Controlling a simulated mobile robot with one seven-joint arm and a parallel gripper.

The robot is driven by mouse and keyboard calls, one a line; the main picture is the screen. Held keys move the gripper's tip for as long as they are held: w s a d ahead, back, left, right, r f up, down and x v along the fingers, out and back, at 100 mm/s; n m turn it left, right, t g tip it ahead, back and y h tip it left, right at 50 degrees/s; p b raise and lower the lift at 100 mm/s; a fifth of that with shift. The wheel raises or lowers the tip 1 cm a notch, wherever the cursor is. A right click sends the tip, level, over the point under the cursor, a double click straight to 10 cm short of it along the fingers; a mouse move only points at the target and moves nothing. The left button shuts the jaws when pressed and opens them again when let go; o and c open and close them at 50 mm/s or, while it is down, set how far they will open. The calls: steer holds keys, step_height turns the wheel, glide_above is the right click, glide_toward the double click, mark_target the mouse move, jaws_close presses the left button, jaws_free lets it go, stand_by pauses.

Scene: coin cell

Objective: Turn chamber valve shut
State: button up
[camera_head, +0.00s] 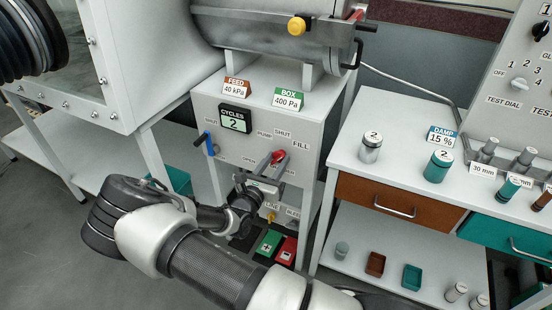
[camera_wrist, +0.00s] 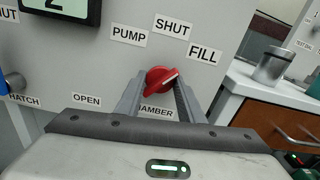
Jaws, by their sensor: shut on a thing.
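The chamber valve is a red knob (camera_wrist: 160,77) on the front panel of the grey cabinet. Its white pointer line slants up to the right, towards the FILL label (camera_wrist: 205,54). The SHUT label (camera_wrist: 172,26) is above the knob, and the PUMP label (camera_wrist: 129,34) is up and to its left. In the head view the red knob (camera_head: 278,157) shows at the fingertips. My gripper (camera_wrist: 158,85) is shut on the knob, with one finger on each side. It also shows in the head view (camera_head: 270,162), reaching up to the panel from below.
A blue hatch handle (camera_head: 207,142) sticks out at the panel's left. Green and red buttons (camera_head: 278,246) are below my gripper. A white bench (camera_head: 400,125) with metal and teal canisters stands at the right. A yellow knob (camera_head: 296,26) is on the cylinder above.

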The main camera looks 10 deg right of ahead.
steer(key=n+p, duration=0.2)
steer(key=n, duration=0.2)
steer(key=shift+r+p, duration=0.1)
steer(key=shift+p, duration=0.3)
steer(key=shift+n+p, duration=0.65)
steer(key=shift+n, duration=1.15)
steer(key=o, duration=1.1)
steer(key=p+v, duration=0.1)
steer(key=v, duration=1.6)
steer(key=shift+s+a, duration=0.1)
steer(key=shift+s, duration=0.1)
